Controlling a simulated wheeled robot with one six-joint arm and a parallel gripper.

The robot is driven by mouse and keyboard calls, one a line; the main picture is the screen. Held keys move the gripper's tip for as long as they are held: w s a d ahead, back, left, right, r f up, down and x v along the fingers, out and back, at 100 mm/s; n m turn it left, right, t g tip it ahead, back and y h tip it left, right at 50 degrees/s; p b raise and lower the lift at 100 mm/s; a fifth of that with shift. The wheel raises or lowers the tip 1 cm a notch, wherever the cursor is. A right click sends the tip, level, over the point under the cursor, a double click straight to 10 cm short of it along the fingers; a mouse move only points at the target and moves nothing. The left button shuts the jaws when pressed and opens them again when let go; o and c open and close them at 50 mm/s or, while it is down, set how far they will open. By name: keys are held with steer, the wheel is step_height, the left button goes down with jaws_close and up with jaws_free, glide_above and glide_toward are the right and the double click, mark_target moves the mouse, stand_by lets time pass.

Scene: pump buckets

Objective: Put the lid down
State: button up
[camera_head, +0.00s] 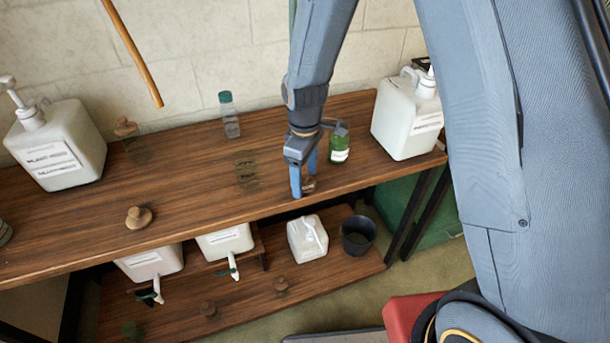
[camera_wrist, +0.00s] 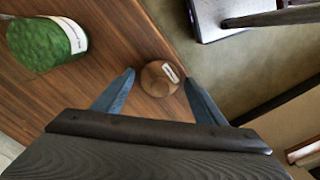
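A round wooden lid (camera_wrist: 160,78) with a small white label lies on the brown wooden shelf top, close to its front edge. It also shows partly in the head view (camera_head: 309,184), beside my gripper's blue fingers. My gripper (camera_head: 303,184) points down over the lid. In the wrist view its two fingers are spread on either side of the lid, with a narrow gap at each side. The lid appears to rest on the wood. Its underside is hidden.
A green jar (camera_head: 339,143) stands just behind my gripper. A clear bottle with a green cap (camera_head: 229,115) and white pump jugs (camera_head: 405,118) (camera_head: 58,150) share the top. Another wooden lid (camera_head: 139,217) lies left. The lower shelf holds white containers (camera_head: 307,238) and a dark bucket (camera_head: 358,236).

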mark_target(305, 175)
steer(key=shift+r, duration=0.1)
step_height(305, 175, up, 12)
steer(key=b, duration=0.2)
steer(key=s+d+f+m, duration=0.1)
steer(key=s+d+m, duration=1.1)
steer(key=s+d, duration=0.3)
steer(key=shift+f+t, duration=0.3)
